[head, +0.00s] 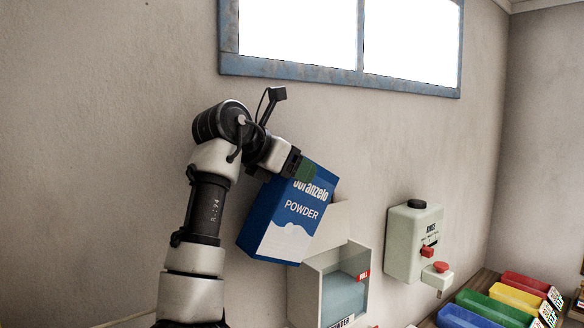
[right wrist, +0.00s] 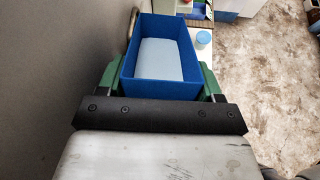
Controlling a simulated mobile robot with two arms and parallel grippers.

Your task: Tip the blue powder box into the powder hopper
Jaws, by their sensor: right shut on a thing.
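The blue powder box (head: 288,222), with white lettering and a white lower part, hangs against the wall side of the head view. My right gripper (head: 303,170) is shut on it near its upper end. The box is tilted, its top leaning right. In the right wrist view the box (right wrist: 128,70) is open-topped, with pale powder (right wrist: 172,60) inside, between the green fingers. The powder hopper (head: 304,296) is a pale box with a clear front window, below and right of the box. The powder box hides part of the hopper's raised back. My left gripper is out of view.
A grey-green dispenser (head: 402,245) with red knobs is on the wall right of the hopper. Blue (head: 462,318), green (head: 492,308), yellow (head: 516,298) and red (head: 526,284) bins stand at the lower right. A blue-framed window (head: 290,69) is above.

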